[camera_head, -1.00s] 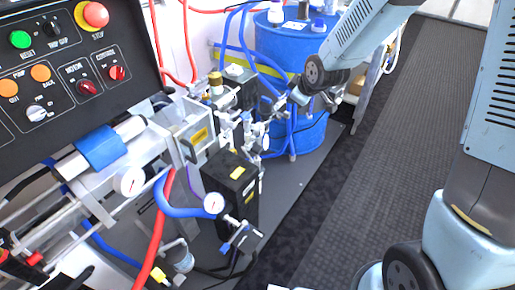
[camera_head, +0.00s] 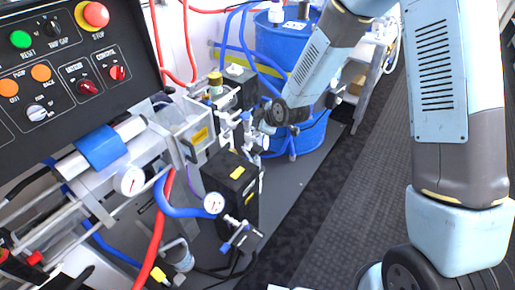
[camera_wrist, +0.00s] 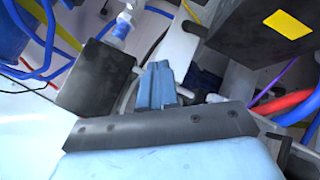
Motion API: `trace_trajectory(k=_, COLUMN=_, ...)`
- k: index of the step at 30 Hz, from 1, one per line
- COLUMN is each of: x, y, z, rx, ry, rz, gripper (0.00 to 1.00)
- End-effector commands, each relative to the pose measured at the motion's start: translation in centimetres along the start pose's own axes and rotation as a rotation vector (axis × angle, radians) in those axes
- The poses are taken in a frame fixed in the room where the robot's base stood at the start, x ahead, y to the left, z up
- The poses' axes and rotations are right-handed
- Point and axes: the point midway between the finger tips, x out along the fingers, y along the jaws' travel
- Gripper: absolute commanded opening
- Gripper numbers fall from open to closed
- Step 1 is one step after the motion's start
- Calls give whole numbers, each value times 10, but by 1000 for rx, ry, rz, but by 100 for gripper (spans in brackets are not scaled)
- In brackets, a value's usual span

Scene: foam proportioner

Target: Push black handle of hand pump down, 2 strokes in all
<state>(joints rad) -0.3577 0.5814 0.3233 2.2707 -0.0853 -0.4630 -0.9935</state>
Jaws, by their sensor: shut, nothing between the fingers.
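My gripper (camera_wrist: 158,74) shows in the wrist view as pale blue fingers closed together, with nothing between them. The fingertips point in among the fittings, between a black box (camera_wrist: 100,76) at left and a larger black box with a yellow label (camera_wrist: 262,36) at upper right. In the head view the end of my arm is low among the valves right of the machine, and the fingers are hard to pick out there. I cannot clearly make out the hand pump or its black handle. I cannot tell whether the fingers touch anything.
A blue drum (camera_head: 283,45) with bottles on top stands behind my wrist. Blue hoses and a red hose (camera_head: 157,228) cross the area. The control panel (camera_head: 62,80) is at upper left. Dark floor matting (camera_head: 345,215) lies clear at right.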

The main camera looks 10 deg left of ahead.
Motion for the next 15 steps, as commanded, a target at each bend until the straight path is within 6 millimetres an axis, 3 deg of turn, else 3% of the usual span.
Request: trace_trajectory(k=15, x=35, y=-26, z=27, rx=2, ry=-2, rz=-3, gripper=0)
